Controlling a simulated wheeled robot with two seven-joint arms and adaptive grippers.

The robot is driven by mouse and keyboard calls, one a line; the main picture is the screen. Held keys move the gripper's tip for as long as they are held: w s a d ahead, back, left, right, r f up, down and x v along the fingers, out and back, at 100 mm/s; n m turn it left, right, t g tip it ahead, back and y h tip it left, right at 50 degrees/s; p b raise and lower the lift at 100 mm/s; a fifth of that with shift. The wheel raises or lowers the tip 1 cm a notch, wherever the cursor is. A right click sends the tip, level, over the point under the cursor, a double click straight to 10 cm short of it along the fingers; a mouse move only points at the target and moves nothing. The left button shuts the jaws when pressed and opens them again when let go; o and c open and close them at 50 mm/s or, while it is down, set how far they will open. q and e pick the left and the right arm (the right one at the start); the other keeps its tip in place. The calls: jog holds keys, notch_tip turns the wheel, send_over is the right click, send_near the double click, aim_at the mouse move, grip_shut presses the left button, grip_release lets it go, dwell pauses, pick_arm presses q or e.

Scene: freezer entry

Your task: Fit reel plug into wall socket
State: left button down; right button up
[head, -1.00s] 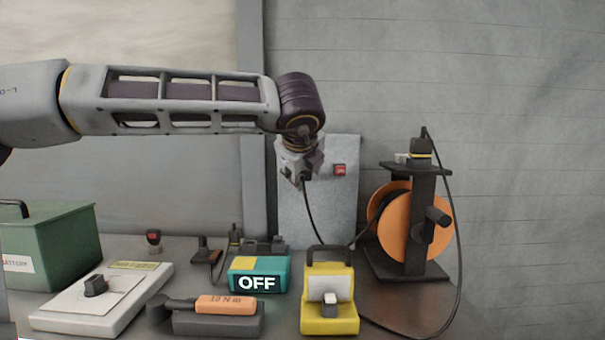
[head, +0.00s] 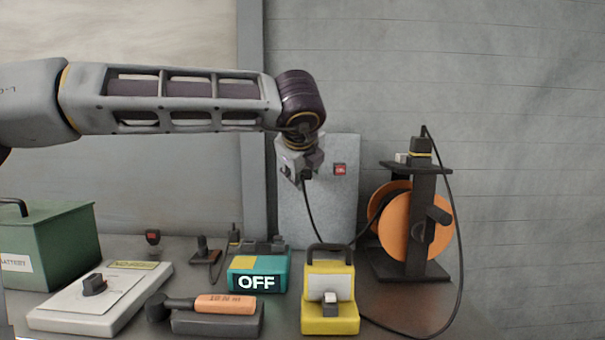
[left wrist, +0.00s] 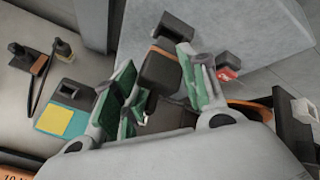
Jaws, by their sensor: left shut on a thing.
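My left gripper (head: 301,172) is in front of the grey wall panel (head: 318,215). In the left wrist view its green-padded fingers (left wrist: 157,72) are shut on a dark plug (left wrist: 162,76) with an orange band. A black cable (head: 311,212) hangs from the gripper and runs toward the orange cable reel (head: 415,228). Just beyond the plug is a dark block on the panel, likely the socket (left wrist: 178,28). The plug's front is close to it; I cannot tell whether they touch. The head view hides the socket behind the gripper. My right gripper is out of view.
A red switch (head: 340,169) sits on the panel right of the gripper. On the bench are a yellow handled box (head: 330,318), a teal OFF unit (head: 258,274), an orange-handled tool (head: 224,304), a white switch board (head: 70,313) and a green battery box (head: 50,245).

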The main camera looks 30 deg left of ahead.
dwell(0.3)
pick_arm(q)
jog(key=shift+w+a+b, duration=0.4)
jog(key=shift+w+b, duration=0.05)
jog(key=shift+w, duration=0.15)
jog(key=shift+w+a+b, duration=0.35)
jog(key=shift+w+b, duration=0.05)
jog(key=shift+w, duration=0.2)
dwell(1.2)
jog(key=c, duration=0.7)
grip_release()
jog(key=shift+w, duration=0.1)
jog(key=shift+c, duration=0.2)
jog(key=v, duration=1.2)
jog(key=shift+f, duration=0.1)
jog(key=shift+x, duration=5.55)
jog(key=shift+a, duration=0.15)
